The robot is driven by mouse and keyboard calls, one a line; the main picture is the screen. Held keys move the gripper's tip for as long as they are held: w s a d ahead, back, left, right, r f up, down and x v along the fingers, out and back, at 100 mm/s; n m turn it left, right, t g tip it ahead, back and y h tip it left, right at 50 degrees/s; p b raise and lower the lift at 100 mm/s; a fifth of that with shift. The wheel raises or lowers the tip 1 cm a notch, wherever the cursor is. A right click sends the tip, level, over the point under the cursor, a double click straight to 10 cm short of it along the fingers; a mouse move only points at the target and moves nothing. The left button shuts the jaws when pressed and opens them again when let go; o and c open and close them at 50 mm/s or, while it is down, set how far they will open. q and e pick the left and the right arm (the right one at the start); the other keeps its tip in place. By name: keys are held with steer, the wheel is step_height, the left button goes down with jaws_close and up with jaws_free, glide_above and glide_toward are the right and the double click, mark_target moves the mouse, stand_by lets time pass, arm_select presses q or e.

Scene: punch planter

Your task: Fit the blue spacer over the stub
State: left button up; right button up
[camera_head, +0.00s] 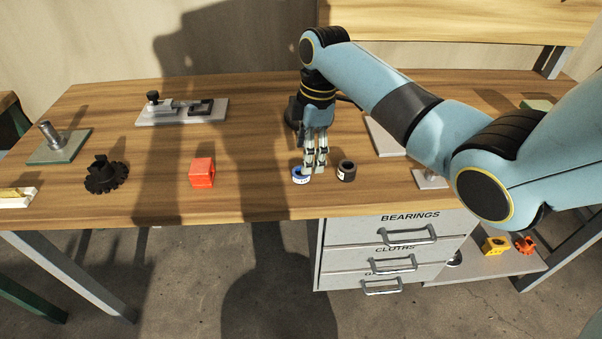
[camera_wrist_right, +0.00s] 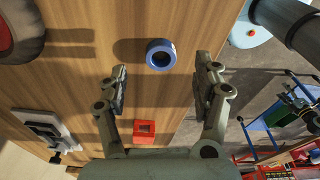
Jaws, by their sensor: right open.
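The blue spacer (camera_head: 301,175) is a short ring with a pale label, lying on the bench near its front edge. In the right wrist view the spacer (camera_wrist_right: 161,55) shows its open hole and sits just beyond the fingertips, between their lines. My right gripper (camera_head: 314,168) points down right beside the spacer and partly overlaps it in the head view. Its fingers (camera_wrist_right: 166,70) are open and empty. A metal stub (camera_head: 48,132) stands upright on a green plate at the far left. Another small post on a plate (camera_head: 430,180) is partly hidden by my right arm.
A black ring (camera_head: 346,171) lies close right of the spacer. A red block (camera_head: 202,172), a black gear (camera_head: 105,176) and a clamp plate (camera_head: 183,111) are to the left. A drawer cabinet (camera_head: 392,252) is under the bench. The bench between red block and gripper is clear.

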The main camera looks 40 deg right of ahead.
steer(key=f, duration=0.2)
steer(key=a+f, duration=0.1)
steer(key=f, duration=0.1)
steer(key=shift+w+a+f, duration=0.1)
steer(key=shift+w+f, duration=0.1)
steer(key=shift+f, duration=0.2)
steer(key=c, duration=1.3)
